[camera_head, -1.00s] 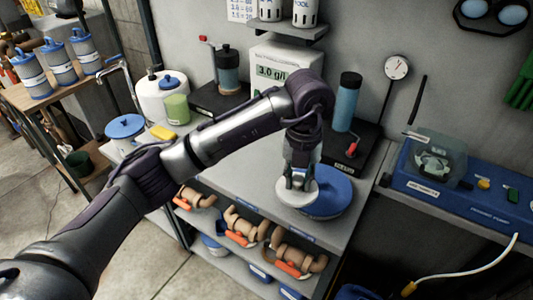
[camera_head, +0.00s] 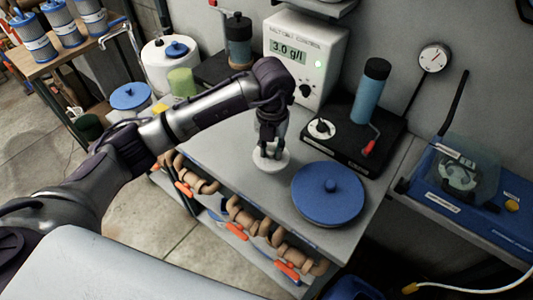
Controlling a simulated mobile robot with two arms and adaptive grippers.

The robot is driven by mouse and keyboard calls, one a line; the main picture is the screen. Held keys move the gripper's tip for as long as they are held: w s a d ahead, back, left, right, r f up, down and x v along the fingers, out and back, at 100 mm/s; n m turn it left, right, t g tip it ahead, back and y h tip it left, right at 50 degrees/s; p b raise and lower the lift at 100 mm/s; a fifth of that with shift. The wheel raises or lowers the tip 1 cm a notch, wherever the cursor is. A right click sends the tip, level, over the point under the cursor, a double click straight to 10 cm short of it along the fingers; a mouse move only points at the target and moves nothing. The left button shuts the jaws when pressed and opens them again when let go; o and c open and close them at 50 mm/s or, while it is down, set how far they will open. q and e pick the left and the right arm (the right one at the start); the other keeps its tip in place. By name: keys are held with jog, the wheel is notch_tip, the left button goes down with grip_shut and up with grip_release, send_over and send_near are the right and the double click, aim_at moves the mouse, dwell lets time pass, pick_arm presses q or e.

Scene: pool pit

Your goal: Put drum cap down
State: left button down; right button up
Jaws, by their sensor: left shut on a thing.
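My left gripper (camera_head: 269,148) is shut on a white round cap (camera_head: 271,162), seen from above near the front edge of the grey bench top (camera_head: 222,150). The gripper points down and covers the middle of the cap. I cannot tell whether the cap touches the bench. A large blue round lid (camera_head: 328,197) with a small knob lies on the bench just right of the cap, apart from it. My right gripper is not in view.
A black base (camera_head: 345,150) with a blue cylinder (camera_head: 371,91) stands behind the lid. A white meter (camera_head: 312,55) reads 3.0 g/l. A white tub with a blue lid (camera_head: 131,97) stands left. Pipe fittings (camera_head: 242,217) fill the shelf below.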

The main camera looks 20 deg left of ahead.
aim_at(267, 155)
pick_arm(q)
jog(key=shift+s+a+f, duration=0.1)
jog(key=shift+a+f, duration=0.25)
jog(key=shift+a, duration=0.25)
notch_tip(267, 155, down, 3)
jog(key=shift+f+p, duration=0.15)
jog(key=shift+p, duration=0.65)
jog(key=shift+f, duration=0.35)
jog(key=shift+f, duration=0.2)
jog(key=c, duration=0.9)
grip_release()
jog(key=shift+r, duration=0.15)
